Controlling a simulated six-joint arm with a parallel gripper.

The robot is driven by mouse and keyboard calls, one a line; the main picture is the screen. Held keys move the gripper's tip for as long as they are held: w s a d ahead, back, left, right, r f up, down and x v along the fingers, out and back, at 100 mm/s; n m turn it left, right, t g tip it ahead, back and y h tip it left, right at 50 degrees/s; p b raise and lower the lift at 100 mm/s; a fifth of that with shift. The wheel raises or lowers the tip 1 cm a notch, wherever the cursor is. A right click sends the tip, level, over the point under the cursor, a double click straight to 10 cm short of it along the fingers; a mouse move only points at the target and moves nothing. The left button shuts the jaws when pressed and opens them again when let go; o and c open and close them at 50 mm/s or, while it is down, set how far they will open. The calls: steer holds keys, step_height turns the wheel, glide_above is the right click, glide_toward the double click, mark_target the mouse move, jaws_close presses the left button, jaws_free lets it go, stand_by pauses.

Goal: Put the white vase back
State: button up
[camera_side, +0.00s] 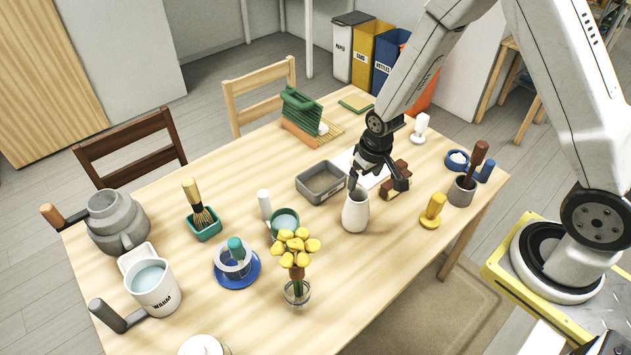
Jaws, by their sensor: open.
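The white vase (356,214) stands upright on the wooden table, right of the middle, with its mouth up. My gripper (378,185) is just above and behind it, pointing down, with its fingers spread. The left finger is close to the vase's mouth; I cannot tell whether it touches. The right finger is near a brown block (391,193), and nothing shows held between the fingers. A white sheet (345,160) lies behind the gripper, partly hidden by it. Yellow flowers (295,246) stand in a small glass jar (297,295) to the vase's left front.
A grey tray (322,183) sits close behind the vase to the left. A yellow stamp-like object (432,211) and a grey cup (461,192) with a brown handle stand to the right. A blue dish (237,265) is at left. The table in front of the vase is clear.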

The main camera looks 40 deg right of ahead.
steer(key=s+a+r, duration=0.1)
steer(key=s+r, duration=1)
steer(key=r, duration=0.2)
steer(key=shift+a+n+t, duration=0.25)
steer(key=shift+n+t, duration=0.15)
